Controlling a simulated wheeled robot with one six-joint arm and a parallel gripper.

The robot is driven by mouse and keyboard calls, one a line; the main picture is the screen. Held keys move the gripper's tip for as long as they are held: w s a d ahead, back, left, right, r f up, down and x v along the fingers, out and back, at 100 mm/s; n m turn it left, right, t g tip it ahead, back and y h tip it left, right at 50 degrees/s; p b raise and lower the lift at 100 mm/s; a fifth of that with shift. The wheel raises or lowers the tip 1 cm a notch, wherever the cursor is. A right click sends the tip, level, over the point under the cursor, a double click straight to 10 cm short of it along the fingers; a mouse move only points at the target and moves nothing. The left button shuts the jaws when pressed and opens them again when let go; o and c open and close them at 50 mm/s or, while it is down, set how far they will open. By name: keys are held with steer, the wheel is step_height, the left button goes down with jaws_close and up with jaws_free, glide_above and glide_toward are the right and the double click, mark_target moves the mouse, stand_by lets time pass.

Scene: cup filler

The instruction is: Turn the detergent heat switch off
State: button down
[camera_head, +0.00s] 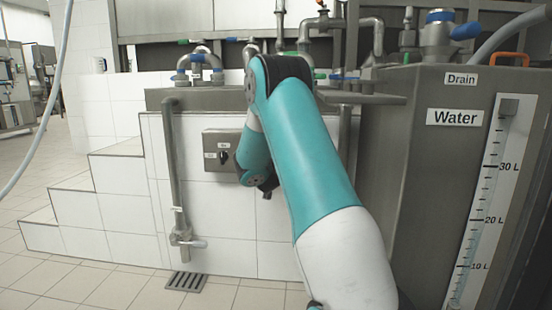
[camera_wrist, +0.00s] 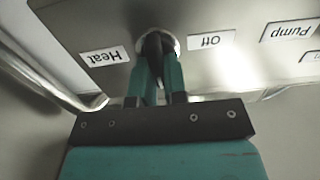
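The heat switch is a dark knob (camera_wrist: 154,44) on a pale ring, set in a metal panel in the wrist view. The label "Heat" (camera_wrist: 104,57) is to its left and "Off" (camera_wrist: 211,39) to its right, both upside down in this view. My gripper (camera_wrist: 160,62) has its two green fingers close together, one on each side of the knob and seemingly touching it. The fingers hide part of the knob, so its exact angle is hard to read. In the head view, my arm covers this knob and the gripper tips.
The grey control box (camera_head: 211,139) is on a white tiled wall. Another dark knob (camera_head: 224,157) shows on it, left of my arm. A "Pump" label (camera_wrist: 290,31) is at the wrist view's right. A vertical pipe (camera_head: 174,160) stands left; the Water tank (camera_head: 405,180) is close on the right.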

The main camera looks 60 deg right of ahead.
steer(key=shift+n, duration=0.5)
steer(key=shift+w+a+f+n+p, duration=0.1)
steer(key=shift+w+f+n+p, duration=0.1)
steer(key=shift+n+p, duration=2.05)
steer(key=shift+w+a+f+n+p, duration=0.2)
steer(key=shift+n+p, duration=0.85)
steer(key=shift+n, duration=2.35)
steer(key=shift+w+a+f+n+p, duration=0.2)
steer(key=shift+n+p, duration=1.45)
steer(key=shift+n, duration=1.2)
steer(key=shift+d+f, duration=0.1)
steer(key=shift+d, duration=0.05)
steer(key=c, duration=1.2)
jaws_free()
steer(key=shift+o, duration=0.2)
